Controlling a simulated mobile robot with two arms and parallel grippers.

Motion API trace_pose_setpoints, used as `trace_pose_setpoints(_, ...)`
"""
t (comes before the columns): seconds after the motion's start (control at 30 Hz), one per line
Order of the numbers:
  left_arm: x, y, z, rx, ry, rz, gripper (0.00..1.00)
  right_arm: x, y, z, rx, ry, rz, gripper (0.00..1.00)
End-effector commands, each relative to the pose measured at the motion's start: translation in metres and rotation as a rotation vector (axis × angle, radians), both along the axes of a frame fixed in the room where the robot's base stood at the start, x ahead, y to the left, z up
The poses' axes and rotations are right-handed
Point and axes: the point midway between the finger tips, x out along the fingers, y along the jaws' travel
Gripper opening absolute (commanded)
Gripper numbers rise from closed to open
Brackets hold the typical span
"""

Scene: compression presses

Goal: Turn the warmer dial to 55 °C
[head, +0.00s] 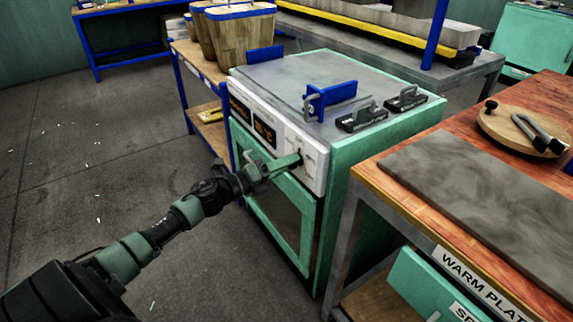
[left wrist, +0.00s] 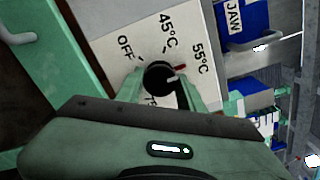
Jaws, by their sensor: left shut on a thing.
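The warmer (head: 320,200) is a mint-green cabinet with a white front panel. Its black dial (left wrist: 158,76) shows in the left wrist view, with OFF, 45 °C and 55 °C printed around it. Another label below is mostly hidden by my gripper. A red tick stands by the 55 °C label (left wrist: 199,58), and a pale mark at the dial's right edge lies close below that tick. My left gripper (head: 296,161) reaches the panel, its fingers on both sides of the dial and shut on it. In the head view the gripper mostly hides the dial. My right gripper is out of view.
A wooden bench with a dark plate (head: 480,190) stands close on the right. A shelf with wooden buckets (head: 240,35) stands behind left. The floor (head: 90,150) at left is open.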

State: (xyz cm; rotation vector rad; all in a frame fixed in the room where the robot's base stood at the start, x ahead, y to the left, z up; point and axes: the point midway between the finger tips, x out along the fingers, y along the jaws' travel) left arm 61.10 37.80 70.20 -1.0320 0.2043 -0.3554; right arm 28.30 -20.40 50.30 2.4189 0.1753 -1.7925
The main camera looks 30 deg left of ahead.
Motion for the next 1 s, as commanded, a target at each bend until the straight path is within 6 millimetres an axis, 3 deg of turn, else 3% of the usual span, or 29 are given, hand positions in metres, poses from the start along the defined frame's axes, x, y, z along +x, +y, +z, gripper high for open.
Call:
trace_pose_setpoints(0.03,-0.001,-0.001,-0.003,0.001,0.004,-0.003,0.0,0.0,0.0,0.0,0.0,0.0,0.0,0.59)
trace_pose_setpoints(0.07,-0.001,-0.001,-0.003,0.0,0.005,-0.003,0.41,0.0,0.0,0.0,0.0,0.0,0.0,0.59)
trace_pose_setpoints(0.13,-0.001,-0.001,-0.002,0.0,0.004,-0.002,0.59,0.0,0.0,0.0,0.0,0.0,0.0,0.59)
trace_pose_setpoints(0.57,-0.007,0.002,-0.002,-0.002,0.004,-0.001,0.59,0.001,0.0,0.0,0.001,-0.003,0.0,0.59)
trace_pose_setpoints(1.0,-0.063,0.025,-0.002,-0.002,0.005,-0.002,0.59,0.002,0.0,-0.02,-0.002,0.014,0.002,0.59)
